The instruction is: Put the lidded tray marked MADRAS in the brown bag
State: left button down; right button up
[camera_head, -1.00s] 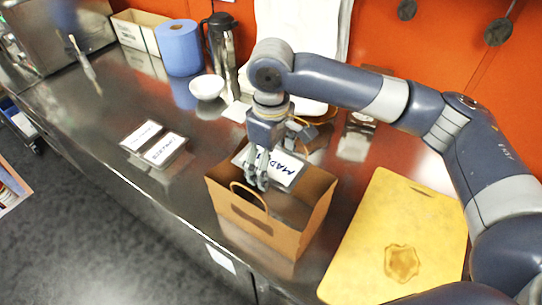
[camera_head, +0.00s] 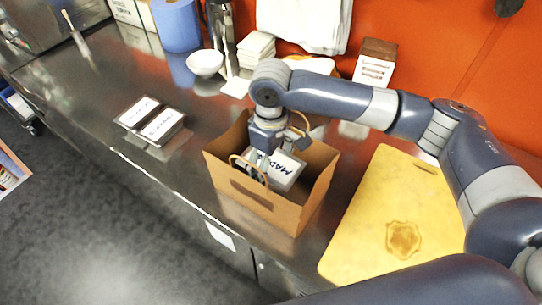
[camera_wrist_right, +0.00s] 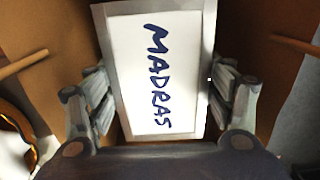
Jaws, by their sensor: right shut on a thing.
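The lidded tray marked MADRAS (camera_head: 284,172) has a white lid with a silvery rim and is inside the brown bag's opening. My right gripper (camera_head: 264,160) is shut on it, reaching down into the bag from above. In the right wrist view the tray (camera_wrist_right: 157,75) lies between the two fingers of my right gripper (camera_wrist_right: 160,110), its lettering plainly readable. The brown paper bag (camera_head: 262,205) stands open and upright on the steel counter, with handles at its rim. Whether the tray touches the bag's floor is hidden. My left gripper is not in view.
Two other lidded trays (camera_head: 150,122) lie side by side left of the bag. A yellow cutting board (camera_head: 375,225) with a brown stain is at the right. A white bowl (camera_head: 205,62), blue paper roll (camera_head: 177,25) and white stack (camera_head: 257,47) stand behind. The counter's left middle is clear.

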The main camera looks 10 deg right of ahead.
jog(key=shift+f+b, duration=0.45)
jog(key=shift+f, duration=1.7)
jog(key=o, duration=1.5)
jog(key=shift+o, duration=0.2)
